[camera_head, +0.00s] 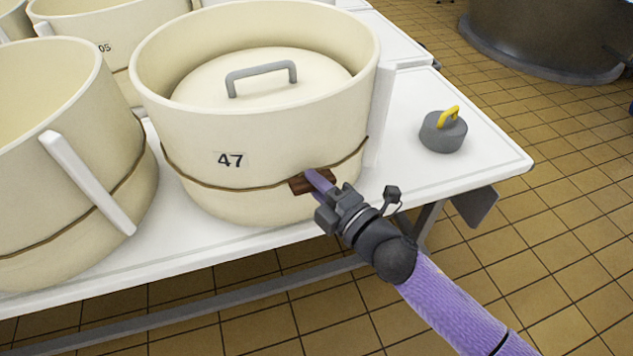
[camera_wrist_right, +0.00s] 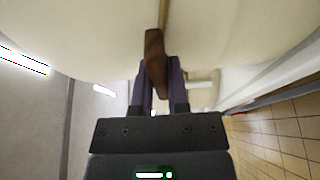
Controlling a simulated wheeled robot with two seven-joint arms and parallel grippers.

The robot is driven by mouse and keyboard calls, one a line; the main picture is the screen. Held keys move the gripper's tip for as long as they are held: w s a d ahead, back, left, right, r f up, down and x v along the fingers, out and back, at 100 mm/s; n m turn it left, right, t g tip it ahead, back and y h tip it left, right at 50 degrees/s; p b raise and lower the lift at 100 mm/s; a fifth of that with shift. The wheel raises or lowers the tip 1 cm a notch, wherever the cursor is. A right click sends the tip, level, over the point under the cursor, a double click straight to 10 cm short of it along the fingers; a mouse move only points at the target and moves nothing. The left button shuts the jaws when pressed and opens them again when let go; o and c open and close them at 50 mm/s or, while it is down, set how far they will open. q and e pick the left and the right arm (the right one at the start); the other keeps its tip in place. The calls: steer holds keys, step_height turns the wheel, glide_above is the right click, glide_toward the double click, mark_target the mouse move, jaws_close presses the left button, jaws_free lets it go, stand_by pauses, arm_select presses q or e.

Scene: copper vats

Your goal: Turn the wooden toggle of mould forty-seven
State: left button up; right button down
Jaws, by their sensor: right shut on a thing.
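Mould forty-seven (camera_head: 205,140) is a large cream tub with a "47" label, standing on the white table. A cord runs around its lower part. The brown wooden toggle (camera_head: 299,185) sits on that cord at the tub's front right. My right gripper (camera_head: 318,182), with purple fingers, is shut on the toggle. In the right wrist view the toggle (camera_wrist_right: 155,62) stands between the fingers (camera_wrist_right: 159,82), close against the cream wall. Part of the toggle is hidden by the fingers in the head view. My left gripper is not in view.
A lid with a grey handle (camera_head: 262,76) lies inside the tub. Another cream tub (camera_head: 50,150) stands close on the left, with more behind. A grey weight with a yellow handle (camera_head: 443,131) is on the white table (camera_head: 490,163) to the right.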

steer(key=shift+f+m, duration=0.1)
steer(key=shift+m, duration=1.1)
steer(key=m, duration=0.2)
steer(key=m+t, duration=0.1)
steer(key=m, duration=0.1)
steer(key=shift+t+y, duration=0.3)
steer(key=shift+m+t, duration=0.4)
steer(key=shift+m, duration=0.7)
steer(key=m+t+h, duration=0.1)
steer(key=m, duration=0.2)
steer(key=m+t+h+p, duration=0.1)
steer(key=m, duration=0.3)
steer(key=shift+a+m, duration=0.1)
steer(key=shift+m, duration=0.2)
steer(key=shift+m+t+h, duration=0.3)
steer(key=shift+m+h, duration=0.2)
steer(key=shift+m, duration=0.7)
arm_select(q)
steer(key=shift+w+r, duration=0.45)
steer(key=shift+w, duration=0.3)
arm_select(e)
steer(key=shift+m+h, duration=0.3)
steer(key=shift+m, duration=0.7)
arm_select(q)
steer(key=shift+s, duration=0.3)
arm_select(e)
steer(key=shift+f, duration=0.1)
